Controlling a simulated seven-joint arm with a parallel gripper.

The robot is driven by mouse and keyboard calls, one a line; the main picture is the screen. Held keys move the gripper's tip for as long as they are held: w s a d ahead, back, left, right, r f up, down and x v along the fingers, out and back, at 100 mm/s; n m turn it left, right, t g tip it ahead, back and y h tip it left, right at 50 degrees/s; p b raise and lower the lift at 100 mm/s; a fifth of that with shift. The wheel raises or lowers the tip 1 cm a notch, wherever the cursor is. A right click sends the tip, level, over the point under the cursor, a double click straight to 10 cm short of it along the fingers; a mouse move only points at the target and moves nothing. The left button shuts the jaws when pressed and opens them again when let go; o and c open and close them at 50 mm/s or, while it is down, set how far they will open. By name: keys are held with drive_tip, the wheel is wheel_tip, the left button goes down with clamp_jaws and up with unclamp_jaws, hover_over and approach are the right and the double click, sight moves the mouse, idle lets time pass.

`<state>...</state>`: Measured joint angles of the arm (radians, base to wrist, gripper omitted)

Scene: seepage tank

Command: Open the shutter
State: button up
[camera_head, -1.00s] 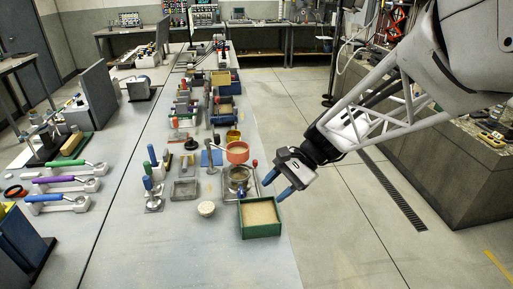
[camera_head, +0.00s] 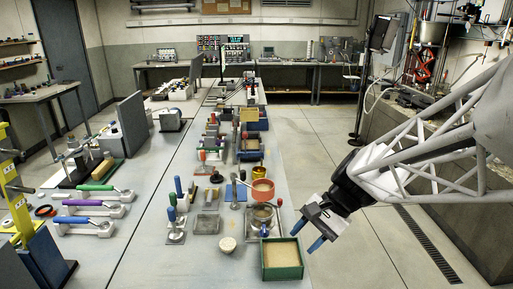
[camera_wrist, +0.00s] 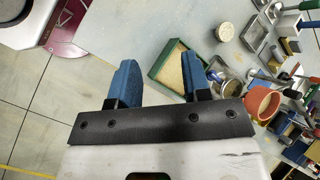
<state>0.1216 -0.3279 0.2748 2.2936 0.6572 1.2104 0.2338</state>
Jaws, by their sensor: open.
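No part is plainly recognisable as the shutter. A metal pot (camera_head: 261,217) stands on the table below an orange bowl of sand (camera_head: 263,190), with a red-knobbed lever (camera_head: 279,207) beside it. A green box of sand (camera_head: 281,260) is in front. My gripper (camera_head: 312,234) has blue fingers, is open and empty, and hangs right of the green box, off the table edge. In the wrist view the fingers (camera_wrist: 160,66) are apart, with the green box (camera_wrist: 157,70) beyond them and partly hidden by the right finger.
A long table (camera_head: 180,262) carries several tools and boxes in rows. Three coloured-handled tools (camera_head: 90,211) lie at left. A yellow stand (camera_head: 16,200) is at the left edge. A dark counter (camera_head: 465,225) with a metal hopper (camera_head: 432,32) is at right. Floor between is clear.

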drive_tip(key=w+a+f+m+t+y, duration=0.3)
drive_tip(key=w+a+m+t+y, duration=0.3)
drive_tip(key=w+m, duration=0.35)
drive_tip(key=m+t+h, duration=0.4)
drive_tip(key=m+t, duration=0.7)
drive_tip(key=m, duration=0.2)
approach(281, 202)
drive_tip(key=w, duration=0.2)
drive_tip(key=shift+a, duration=0.5)
drive_tip(key=shift+w+a, duration=0.1)
drive_tip(key=shift+x, duration=3.75)
